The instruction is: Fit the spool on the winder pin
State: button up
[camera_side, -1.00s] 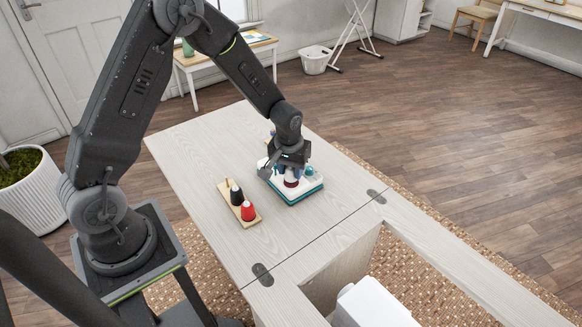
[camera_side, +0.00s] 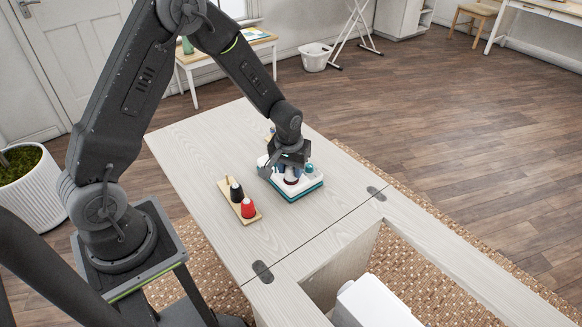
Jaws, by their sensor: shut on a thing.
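The winder (camera_side: 305,190) is a white box with a teal base on the pale table. My gripper (camera_side: 290,172) points down over its top. My gripper is shut on a small dark spool (camera_side: 291,180), low over the winder. The jaws cover most of this spool, and the winder pin is hidden, so I cannot tell whether the spool is around the pin. A wooden rack (camera_side: 225,187) to the left holds a black spool (camera_side: 236,192) and a red spool (camera_side: 247,208).
The pale table (camera_side: 200,150) is clear around the rack and winder. Two dark hinges, one of them near the front (camera_side: 263,272), lie along a seam. Beyond it is an open well with a white machine (camera_side: 372,302).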

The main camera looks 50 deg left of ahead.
jog(key=shift+f, duration=0.25)
jog(key=o, duration=1)
jog(key=r, duration=0.4)
jog(key=s+r, duration=0.1)
jog(key=r, duration=0.8)
jog(key=shift+s+d+r, duration=0.25)
jog(key=shift+d+r, duration=0.1)
jog(key=shift+d, duration=0.05)
jog(key=s+d+r+m+t, duration=0.1)
jog(key=s+d+r+m, duration=0.1)
jog(key=s+r, duration=0.2)
jog(key=s+d+r+m+t, duration=0.2)
jog(key=s+r, duration=0.3)
jog(key=s, duration=0.4)
jog(key=s+d+r+m+t, duration=0.1)
jog(key=s+d+r+m, duration=0.1)
jog(key=s+r, duration=0.2)
jog(key=shift+s+r+h, duration=0.15)
jog(key=shift+s, duration=0.7)
jog(key=shift+s+r+h, duration=0.1)
jog(key=shift+s+h, duration=0.05)
jog(key=shift+s, duration=0.7)
